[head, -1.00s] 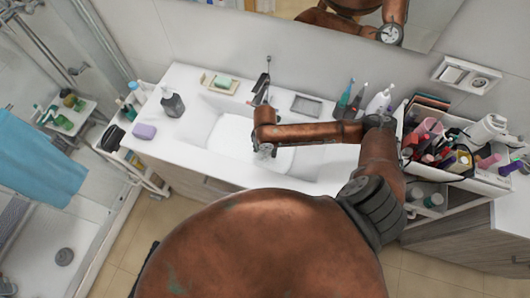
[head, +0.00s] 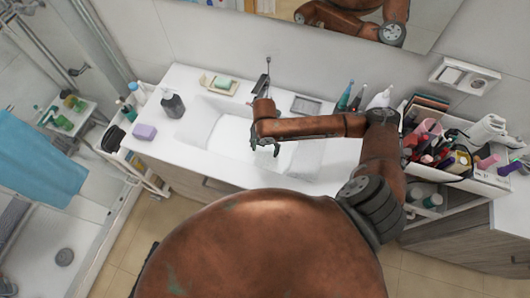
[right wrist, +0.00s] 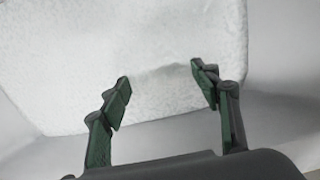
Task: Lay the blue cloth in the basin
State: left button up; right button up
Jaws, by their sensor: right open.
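A white, rough-textured cloth (right wrist: 150,40) lies in the basin in the right wrist view, and it also shows in the head view (head: 232,136). It looks white, not blue. A blue cloth (head: 38,165) hangs at the far left, by the shower. The white basin (head: 199,124) is set into the counter; my right arm hides part of it. My right gripper (head: 265,149) is over the basin, and its two green-padded fingers (right wrist: 161,84) are spread with nothing between them but the cloth beneath. My left gripper is not in view.
The tap (head: 264,84) stands behind my right wrist. The crowded cosmetics cart (head: 465,180) is at the right. Several bottles stand near the wall, including a white one (head: 380,97).

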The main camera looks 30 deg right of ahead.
aim_at(265, 154)
notch_tip(265, 154, up, 8)
jog(key=shift+p, duration=0.3)
dwell(0.5)
